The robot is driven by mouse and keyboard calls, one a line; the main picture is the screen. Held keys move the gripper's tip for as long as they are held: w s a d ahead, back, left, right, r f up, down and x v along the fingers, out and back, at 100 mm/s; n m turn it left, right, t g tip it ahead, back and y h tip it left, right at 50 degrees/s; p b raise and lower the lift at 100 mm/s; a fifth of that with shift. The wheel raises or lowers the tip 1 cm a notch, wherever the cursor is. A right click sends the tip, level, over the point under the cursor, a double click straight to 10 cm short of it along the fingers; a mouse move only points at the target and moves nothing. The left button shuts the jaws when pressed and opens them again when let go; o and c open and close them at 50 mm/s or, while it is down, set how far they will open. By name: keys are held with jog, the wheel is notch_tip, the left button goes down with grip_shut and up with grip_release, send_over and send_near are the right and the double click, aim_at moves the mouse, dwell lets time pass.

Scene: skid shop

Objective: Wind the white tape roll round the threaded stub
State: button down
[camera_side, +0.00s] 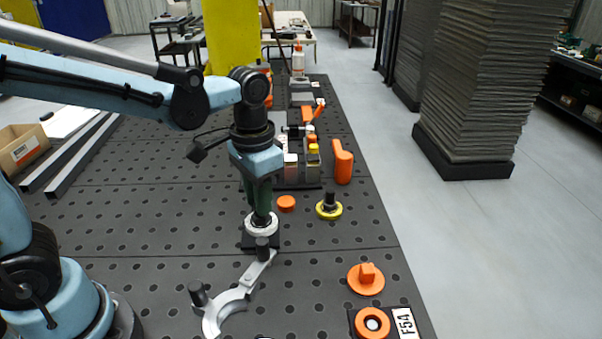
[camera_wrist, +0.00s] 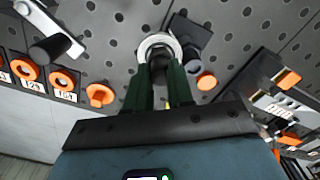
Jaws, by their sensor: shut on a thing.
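The white tape roll (camera_side: 262,224) is held at the fingertips of my gripper (camera_side: 261,212), over the dark perforated bench. In the wrist view the roll (camera_wrist: 145,45) shows as a white ring just beyond the green fingers of my gripper (camera_wrist: 160,72). A dark block (camera_wrist: 205,34) lies right beside and partly behind the ring there, with a short dark cylinder (camera_wrist: 193,66) at its lower edge that looks like the threaded stub. Ring and cylinder appear side by side. I cannot make out threads, or whether they touch.
A grey hook-shaped tool (camera_side: 236,297) with dark posts lies in front. An orange cap (camera_side: 287,203), a yellow-ringed dark post (camera_side: 329,209) and an orange knob (camera_side: 366,280) stand to the right. Boxy fittings (camera_side: 300,165) stand behind. Bare bench lies to the left.

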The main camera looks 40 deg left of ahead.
jog(key=shift+s+a, duration=0.45)
jog(key=shift+s, duration=0.05)
jog(key=shift+s+a, duration=0.1)
jog(key=shift+s+a, duration=0.35)
jog(key=shift+a, duration=0.4)
jog(key=shift+a, duration=0.1)
jog(key=shift+s+a, duration=0.1)
jog(key=shift+a, duration=0.65)
jog(key=shift+a, duration=0.15)
